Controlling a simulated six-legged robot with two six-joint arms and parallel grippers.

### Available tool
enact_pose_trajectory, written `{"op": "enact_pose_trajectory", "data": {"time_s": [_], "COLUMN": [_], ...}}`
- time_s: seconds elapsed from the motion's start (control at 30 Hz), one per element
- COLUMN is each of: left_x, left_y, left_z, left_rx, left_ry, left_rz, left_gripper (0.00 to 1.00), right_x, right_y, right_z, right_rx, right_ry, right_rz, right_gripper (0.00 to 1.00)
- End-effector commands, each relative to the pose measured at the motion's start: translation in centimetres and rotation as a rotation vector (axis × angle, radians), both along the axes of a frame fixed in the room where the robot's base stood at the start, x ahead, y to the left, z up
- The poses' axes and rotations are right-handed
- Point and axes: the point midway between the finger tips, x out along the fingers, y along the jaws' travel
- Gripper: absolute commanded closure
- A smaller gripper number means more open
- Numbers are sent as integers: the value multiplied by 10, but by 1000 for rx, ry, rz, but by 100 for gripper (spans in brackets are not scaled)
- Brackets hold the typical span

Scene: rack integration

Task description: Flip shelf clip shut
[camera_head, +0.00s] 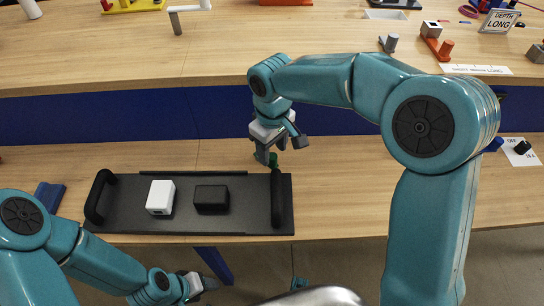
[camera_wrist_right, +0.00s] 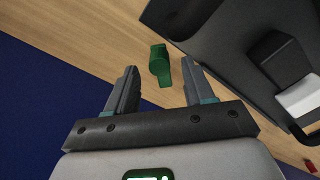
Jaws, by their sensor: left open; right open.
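The shelf clip (camera_head: 273,159) is a small green piece at the far right corner of the black tray, mostly hidden in the head view. In the right wrist view the clip (camera_wrist_right: 159,64) lies just beyond my right fingertips, in line with the gap between them. I cannot tell its lid position. My right gripper (camera_head: 281,149) is open and empty, pointing down beside the tray's right handle. My left gripper (camera_head: 208,283) is open, low in front of the table edge and away from the clip.
The black tray (camera_head: 130,203) has two upright handles and carries a white box (camera_head: 160,197) and a black box (camera_head: 211,199). A blue panel (camera_head: 120,117) rises behind, below an upper wooden shelf (camera_head: 230,50) with small parts.

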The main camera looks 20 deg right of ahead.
Motion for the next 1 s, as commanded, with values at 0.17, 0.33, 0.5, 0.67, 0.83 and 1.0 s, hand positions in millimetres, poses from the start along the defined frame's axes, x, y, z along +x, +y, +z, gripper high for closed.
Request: {"op": "enact_pose_trajectory", "data": {"time_s": [0.17, 0.33, 0.5, 0.67, 0.83, 1.0], "left_x": [0, 0, 0, 0, 0, 0], "left_y": [0, 0, 0, 0, 0, 0], "left_z": [-5, -5, -5, -5, -5, -6], "left_rx": [0, 0, 0, 0, 0, 0], "left_ry": [0, 0, 0, 0, 0, 0], "left_rz": [0, 0, 0, 0, 0, 0], "left_gripper": [44, 44, 44, 44, 44, 44], "right_x": [1, 3, 3, 3, 3, 3], "right_y": [0, 0, 0, 0, 0, 1], "right_z": [-26, -34, -34, -34, -34, -34], "right_rx": [-1, 0, 0, 0, 0, 0], "right_ry": [2, -1, -1, -1, -1, -1], "right_rz": [0, 1, 0, 0, 0, -17], "right_gripper": [47, 47, 47, 80, 100, 100]}}
